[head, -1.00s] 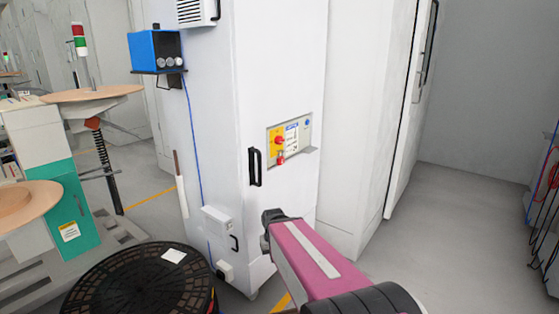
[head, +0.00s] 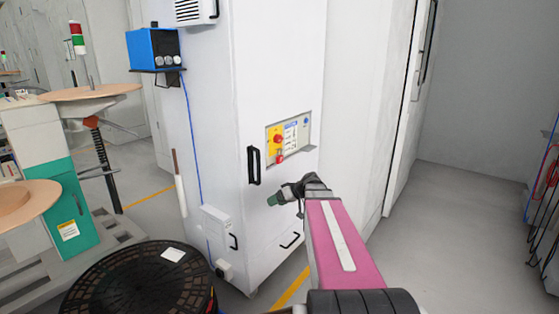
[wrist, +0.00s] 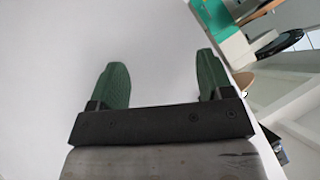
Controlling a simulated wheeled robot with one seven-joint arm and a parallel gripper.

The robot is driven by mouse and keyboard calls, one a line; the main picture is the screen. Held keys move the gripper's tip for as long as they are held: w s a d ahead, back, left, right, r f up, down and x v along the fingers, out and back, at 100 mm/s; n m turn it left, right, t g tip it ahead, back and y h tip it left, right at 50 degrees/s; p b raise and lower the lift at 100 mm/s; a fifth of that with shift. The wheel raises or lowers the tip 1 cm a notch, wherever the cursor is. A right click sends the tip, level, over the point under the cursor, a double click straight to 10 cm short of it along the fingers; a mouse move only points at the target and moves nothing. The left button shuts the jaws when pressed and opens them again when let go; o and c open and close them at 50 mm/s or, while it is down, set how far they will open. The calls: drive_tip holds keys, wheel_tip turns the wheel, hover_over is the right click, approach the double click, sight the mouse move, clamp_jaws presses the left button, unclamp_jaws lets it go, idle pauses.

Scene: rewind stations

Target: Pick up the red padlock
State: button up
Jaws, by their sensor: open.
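The red padlock (head: 280,159) is small and sits low on the control panel (head: 289,137) of the white cabinet, just below a red knob on a yellow plate. My gripper (head: 272,200) is in front of the cabinet, below the padlock and slightly left of it, apart from it. In the wrist view my gripper's two green fingers (wrist: 163,82) are spread wide with nothing between them. The wrist view faces the plain white cabinet surface, and the padlock does not show there.
A black cabinet handle (head: 254,166) stands out left of the panel. A small ledge juts out under the panel. A dark round slotted table (head: 130,285) is at the lower left. A blue box (head: 155,50) hangs on the cabinet's left side. Grey floor is free at the right.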

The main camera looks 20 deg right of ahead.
drive_tip(key=w+d+r+n+t+y, duration=0.2)
drive_tip(key=w+d+r+t, duration=0.1)
drive_tip(key=w+d+r, duration=0.3)
drive_tip(key=n+t+y, duration=0.2)
drive_tip(key=t, duration=0.1)
approach(275, 152)
drive_tip(key=shift+t, duration=0.3)
drive_tip(key=shift+f+x, duration=0.15)
drive_tip(key=shift+x, duration=1.5)
drive_tip(key=shift+f+x, duration=0.15)
drive_tip(key=shift+x, duration=1.45)
drive_tip(key=shift+s+a+n, duration=0.1)
drive_tip(key=shift+s+n, duration=0.05)
drive_tip(key=shift+n, duration=0.15)
drive_tip(key=c, duration=1)
